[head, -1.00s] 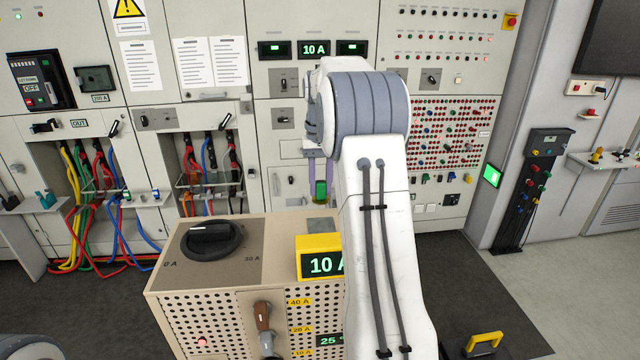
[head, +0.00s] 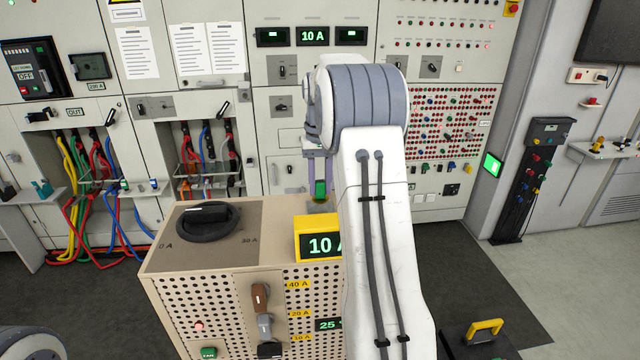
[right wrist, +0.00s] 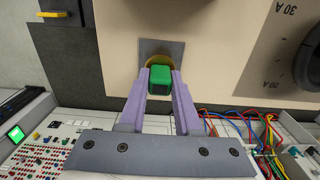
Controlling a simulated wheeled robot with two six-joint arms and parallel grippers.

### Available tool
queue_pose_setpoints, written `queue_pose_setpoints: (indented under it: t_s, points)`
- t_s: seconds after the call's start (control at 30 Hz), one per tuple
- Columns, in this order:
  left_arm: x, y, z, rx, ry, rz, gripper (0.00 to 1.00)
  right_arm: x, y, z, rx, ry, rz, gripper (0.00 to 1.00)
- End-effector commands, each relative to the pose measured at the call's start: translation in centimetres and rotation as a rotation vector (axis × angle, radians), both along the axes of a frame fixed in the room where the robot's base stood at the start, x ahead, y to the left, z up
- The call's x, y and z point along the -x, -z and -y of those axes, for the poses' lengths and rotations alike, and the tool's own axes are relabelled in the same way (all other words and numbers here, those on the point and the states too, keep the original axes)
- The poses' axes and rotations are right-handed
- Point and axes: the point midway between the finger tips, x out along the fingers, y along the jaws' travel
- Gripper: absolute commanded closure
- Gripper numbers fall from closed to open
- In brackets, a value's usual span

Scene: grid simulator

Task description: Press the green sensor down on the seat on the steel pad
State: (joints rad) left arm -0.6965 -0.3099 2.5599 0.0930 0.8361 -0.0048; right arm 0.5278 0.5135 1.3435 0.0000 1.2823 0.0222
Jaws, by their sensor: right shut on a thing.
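The green sensor (right wrist: 160,77) is a small green block between the two purple fingers of my right gripper (right wrist: 160,84), which is shut on it. In the head view the sensor (head: 321,188) hangs upright at the box's back edge, beside my right arm. The round brass-coloured seat (right wrist: 158,61) shows just behind the sensor in the right wrist view, on the grey steel pad (right wrist: 155,46). The sensor covers part of the seat, and I cannot tell whether they touch. My left gripper is out of view.
The pad is on a beige perforated box (head: 270,225) with a black dial (head: 208,221), a yellow 10 A display (head: 318,240) and a lever (head: 262,305). Panels with coloured cables (head: 85,190) stand behind. Dark floor mat (head: 470,270) lies right.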

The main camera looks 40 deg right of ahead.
Motion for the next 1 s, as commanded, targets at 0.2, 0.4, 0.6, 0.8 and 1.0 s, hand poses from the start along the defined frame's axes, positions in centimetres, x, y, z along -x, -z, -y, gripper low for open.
queue_pose_setpoints:
  t_s: [0.2, 0.4, 0.6, 0.8, 1.0]
  points:
    - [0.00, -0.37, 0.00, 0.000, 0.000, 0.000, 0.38, 0.03, -0.06, -0.02, 0.000, 0.000, 0.000, 1.00]
    - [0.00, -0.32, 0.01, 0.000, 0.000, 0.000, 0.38, 0.03, -0.01, -0.02, 0.000, 0.000, 0.000, 1.00]
    - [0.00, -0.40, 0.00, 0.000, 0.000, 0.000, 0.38, 0.03, -0.05, -0.02, 0.000, 0.000, 0.000, 1.00]
    - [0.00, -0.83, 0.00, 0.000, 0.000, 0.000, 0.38, 0.02, -0.10, -0.01, -0.001, 0.000, -0.001, 1.00]
    - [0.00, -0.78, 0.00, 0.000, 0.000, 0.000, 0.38, 0.01, 0.00, -0.01, 0.000, 0.000, 0.000, 1.00]
